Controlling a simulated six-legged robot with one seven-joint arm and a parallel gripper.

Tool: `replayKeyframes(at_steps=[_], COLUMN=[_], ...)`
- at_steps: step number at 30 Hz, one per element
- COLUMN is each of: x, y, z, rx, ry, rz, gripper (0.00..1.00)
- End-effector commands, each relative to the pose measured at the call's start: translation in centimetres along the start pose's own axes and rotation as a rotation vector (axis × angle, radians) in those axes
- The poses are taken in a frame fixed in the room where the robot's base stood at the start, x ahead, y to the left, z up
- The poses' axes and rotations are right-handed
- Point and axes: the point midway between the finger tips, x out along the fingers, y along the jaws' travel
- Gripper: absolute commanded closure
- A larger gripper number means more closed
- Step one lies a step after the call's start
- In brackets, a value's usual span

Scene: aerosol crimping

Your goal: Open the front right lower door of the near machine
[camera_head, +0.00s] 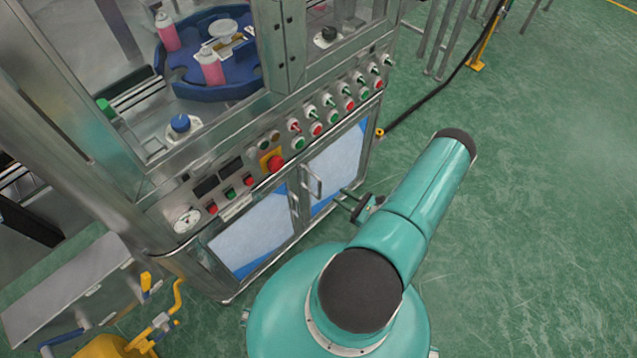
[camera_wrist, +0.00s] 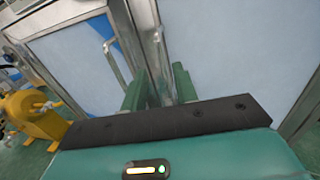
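The near machine's front right lower door (camera_head: 340,165) is a pale blue-white panel in a metal frame, and it looks closed. Its metal bar handle (camera_head: 313,182) is on the door's left side. In the wrist view, the door panel (camera_wrist: 235,50) fills the right side. My gripper (camera_head: 347,201) is in front of the door's lower part, to the right of and below the handle. In the wrist view, its two green fingers (camera_wrist: 158,82) are apart, with metal frame showing behind the gap. I see nothing clearly held. Whether the fingertips touch anything cannot be told.
The left lower door (camera_head: 252,236) is beside it, with its own handle (camera_wrist: 110,52). Buttons and a red emergency stop (camera_head: 275,163) line the panel above. A yellow device (camera_wrist: 32,115) stands at the left. Green floor (camera_head: 540,210) is open at the right.

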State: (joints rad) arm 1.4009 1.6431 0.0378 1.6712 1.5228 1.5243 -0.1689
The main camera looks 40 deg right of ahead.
Motion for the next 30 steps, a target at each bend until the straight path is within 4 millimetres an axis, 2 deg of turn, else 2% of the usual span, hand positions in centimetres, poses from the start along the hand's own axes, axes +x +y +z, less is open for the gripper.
replayKeyframes(at_steps=[3, 9, 15, 19, 26, 30], x=[2.6, 6.7, 9.5, 10.2, 10.3, 10.2], y=[0.1, 0.1, 0.1, 0.1, 0.1, 0.1], z=[0.0, 0.0, 0.0, 0.0, 0.0, 0.0], rx=[0.0, 0.0, -0.001, 0.0, 0.0, 0.0], ry=[-0.001, 0.0, 0.0, 0.0, 0.0, 0.0], rz=[0.004, 0.005, 0.004, 0.002, 0.002, 0.002], gripper=[0.71, 0.71, 0.71, 0.71, 0.71, 0.94])
